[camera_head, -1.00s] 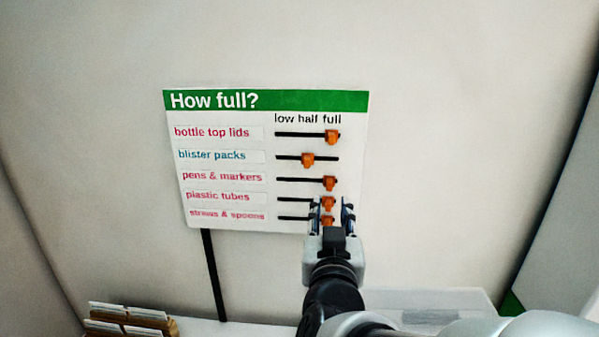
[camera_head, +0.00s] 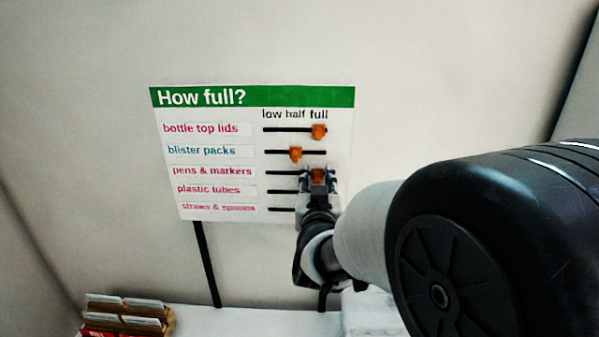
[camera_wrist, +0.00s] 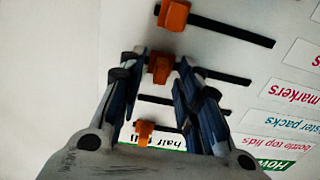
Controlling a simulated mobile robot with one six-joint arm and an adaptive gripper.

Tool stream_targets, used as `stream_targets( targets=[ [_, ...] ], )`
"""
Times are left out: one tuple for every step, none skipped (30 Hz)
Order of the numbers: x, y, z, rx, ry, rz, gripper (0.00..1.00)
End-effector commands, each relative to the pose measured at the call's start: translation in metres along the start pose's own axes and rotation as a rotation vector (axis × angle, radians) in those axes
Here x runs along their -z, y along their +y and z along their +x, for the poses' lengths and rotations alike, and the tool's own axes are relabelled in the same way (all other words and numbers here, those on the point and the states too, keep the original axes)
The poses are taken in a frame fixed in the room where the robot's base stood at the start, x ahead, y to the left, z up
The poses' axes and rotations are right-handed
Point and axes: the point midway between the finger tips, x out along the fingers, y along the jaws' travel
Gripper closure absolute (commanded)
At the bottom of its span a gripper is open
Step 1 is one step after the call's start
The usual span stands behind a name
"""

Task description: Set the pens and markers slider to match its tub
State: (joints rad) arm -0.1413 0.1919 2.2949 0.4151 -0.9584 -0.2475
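The "How full?" board (camera_head: 215,215) on the wall has labelled rows with sliders on black tracks, marked low, half and full. The pens & markers slider (camera_wrist: 160,67) is an orange knob at the full end of its track. My gripper (camera_head: 317,174) is at that knob. In the wrist view my gripper's fingers (camera_wrist: 160,80) stand either side of the knob, apart, with small gaps showing. The bottle top lids slider (camera_head: 319,131) is at full and the blister packs slider (camera_head: 296,154) is at half. The pens and markers tub cannot be made out.
In the wrist view another orange slider (camera_wrist: 173,15) sits on the neighbouring plastic tubes track. A card holder (camera_head: 125,315) stands on the white shelf at lower left. A black post (camera_head: 207,265) stands below the board. My arm hides the lower right.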

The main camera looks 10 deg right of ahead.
Motion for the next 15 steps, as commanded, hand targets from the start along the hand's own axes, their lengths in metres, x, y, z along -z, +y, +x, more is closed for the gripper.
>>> stream_targets(
  targets=[
    [0.0001, 0.0001, 0.0000, 0.000, 0.000, 0.000, 0.68],
    [0.0001, 0.0001, -0.0001, 0.000, 0.000, 0.000, 0.68],
    [0.0001, 0.0001, -0.0001, 0.000, 0.000, 0.000, 0.68],
    [0.0001, 0.0001, -0.0002, 0.000, 0.000, 0.000, 0.68],
    [0.0001, 0.0001, -0.0002, 0.000, 0.000, 0.000, 0.69],
    [0.0001, 0.0001, -0.0002, 0.000, 0.000, 0.000, 0.72],
    [0.0001, 0.0001, -0.0003, 0.000, 0.000, 0.000, 0.74],
    [0.0001, 0.0001, -0.0003, 0.000, 0.000, 0.000, 0.76],
    [0.0001, 0.0001, -0.0003, 0.000, 0.000, 0.000, 0.78],
    [0.0002, 0.0001, -0.0003, 0.000, 0.000, 0.000, 0.80],
    [0.0002, 0.0001, -0.0003, 0.000, 0.000, 0.000, 0.82],
    [0.0002, 0.0001, -0.0004, 0.000, 0.000, 0.000, 0.85],
    [0.0002, 0.0001, -0.0004, 0.000, 0.000, 0.000, 0.87],
    [0.0002, 0.0001, -0.0004, 0.000, 0.000, 0.000, 0.89],
    [0.0002, 0.0001, -0.0004, 0.000, 0.000, 0.000, 0.92]
  ],
)
